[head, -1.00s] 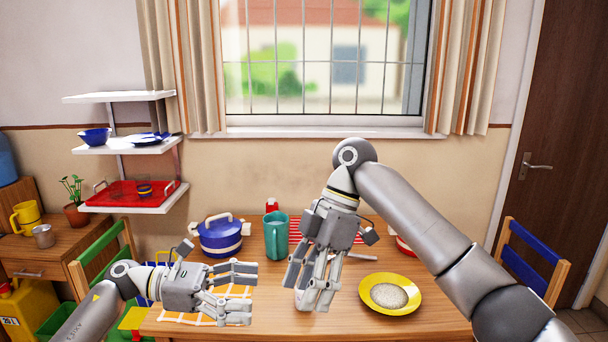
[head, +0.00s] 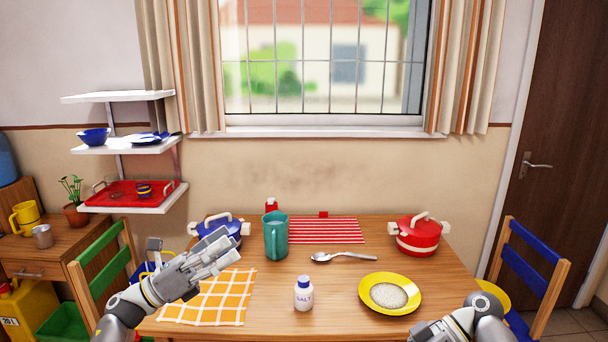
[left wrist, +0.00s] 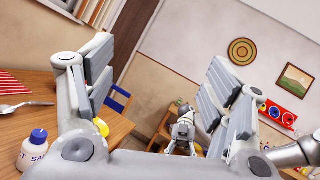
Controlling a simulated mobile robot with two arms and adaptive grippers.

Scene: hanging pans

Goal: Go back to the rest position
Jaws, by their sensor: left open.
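My left gripper (head: 224,250) is open and empty, raised over the left part of the wooden table, above the orange checked cloth (head: 232,306). Its fingers point up and to the right. In the left wrist view its two fingers stand wide apart with nothing between them. My right gripper (head: 438,330) is only partly in view at the bottom right edge, in front of the table; its fingertips are cut off. The salt bottle (head: 303,296) stands upright on the table, apart from both grippers; it also shows in the left wrist view (left wrist: 34,150).
On the table (head: 340,318) are a yellow plate of rice (head: 389,296), spoon (head: 343,257), teal mug (head: 276,238), blue pot (head: 218,228) and red pot (head: 417,237). A green chair (head: 103,270) is left, a blue one (head: 530,266) right.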

